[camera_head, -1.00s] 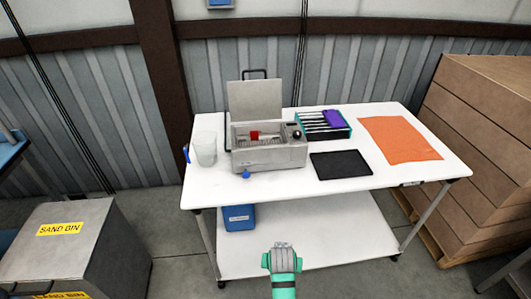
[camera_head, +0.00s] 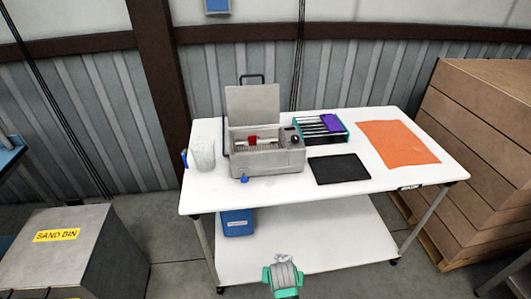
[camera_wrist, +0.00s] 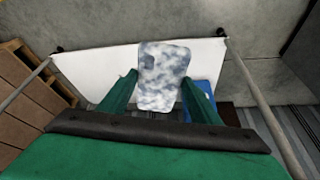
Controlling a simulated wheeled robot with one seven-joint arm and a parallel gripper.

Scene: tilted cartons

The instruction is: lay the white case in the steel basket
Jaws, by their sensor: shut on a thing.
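The white case (camera_wrist: 164,70), a rounded flat piece with grey mottling, is between the two green fingers of my gripper (camera_wrist: 159,88) in the wrist view. My gripper is shut on it. In the head view my gripper (camera_head: 284,278) is at the bottom edge, low in front of the table, with the pale case in its jaws. The steel basket (camera_head: 272,146) appears to sit inside an open-lidded grey metal bath (camera_head: 268,163) on the table, well away from my gripper. A red thing (camera_head: 252,140) shows in the bath; most of the basket is hidden by the walls.
The white table (camera_head: 400,185) also holds a clear cup (camera_head: 203,156), a black mat (camera_head: 339,169), an orange cloth (camera_head: 398,142) and a teal-edged rack (camera_head: 320,128). A blue container (camera_head: 237,222) is on the lower shelf. A sand bin (camera_head: 70,250) stands left, wooden crates (camera_head: 490,150) right.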

